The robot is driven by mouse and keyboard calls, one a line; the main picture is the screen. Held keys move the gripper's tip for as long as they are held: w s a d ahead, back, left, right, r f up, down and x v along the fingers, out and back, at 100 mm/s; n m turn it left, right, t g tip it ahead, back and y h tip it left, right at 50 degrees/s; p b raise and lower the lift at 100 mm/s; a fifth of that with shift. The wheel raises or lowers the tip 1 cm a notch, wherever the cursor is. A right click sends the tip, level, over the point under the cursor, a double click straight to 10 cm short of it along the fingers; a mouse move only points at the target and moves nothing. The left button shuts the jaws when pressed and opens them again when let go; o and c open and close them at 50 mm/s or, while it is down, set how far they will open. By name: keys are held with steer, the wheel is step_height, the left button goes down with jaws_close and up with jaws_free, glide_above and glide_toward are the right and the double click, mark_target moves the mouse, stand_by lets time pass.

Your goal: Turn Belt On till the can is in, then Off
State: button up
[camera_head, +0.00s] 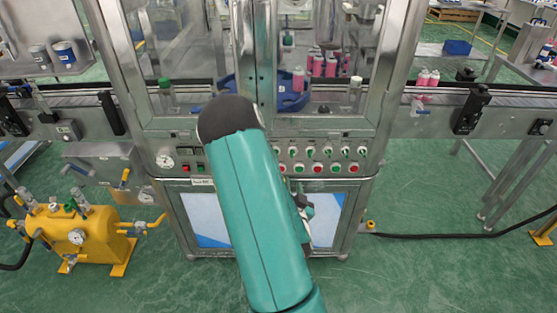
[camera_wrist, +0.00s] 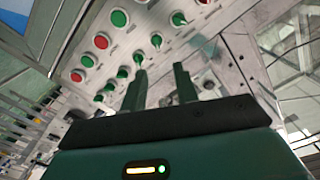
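The control panel (camera_head: 320,157) on the machine's front carries a row of green selector knobs above red and green push buttons. The wrist view shows the panel tilted, with selector knobs (camera_wrist: 155,41), red buttons (camera_wrist: 101,41) and green buttons (camera_wrist: 119,18). The labels are too small to read. My gripper (camera_wrist: 160,70) is open and empty, its two dark fingers apart in front of the knob row; contact cannot be told. In the head view my arm hides most of it.
A blue round part (camera_head: 290,101) sits among the cans inside the machine. A yellow tank unit (camera_head: 78,238) stands on the floor at left. A black hose (camera_head: 440,235) runs rightward. The green floor at front right is clear.

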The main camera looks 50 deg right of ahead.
mark_target(293, 154)
steer(key=x, duration=1.4)
steer(key=shift+s+d, duration=0.35)
jaws_close()
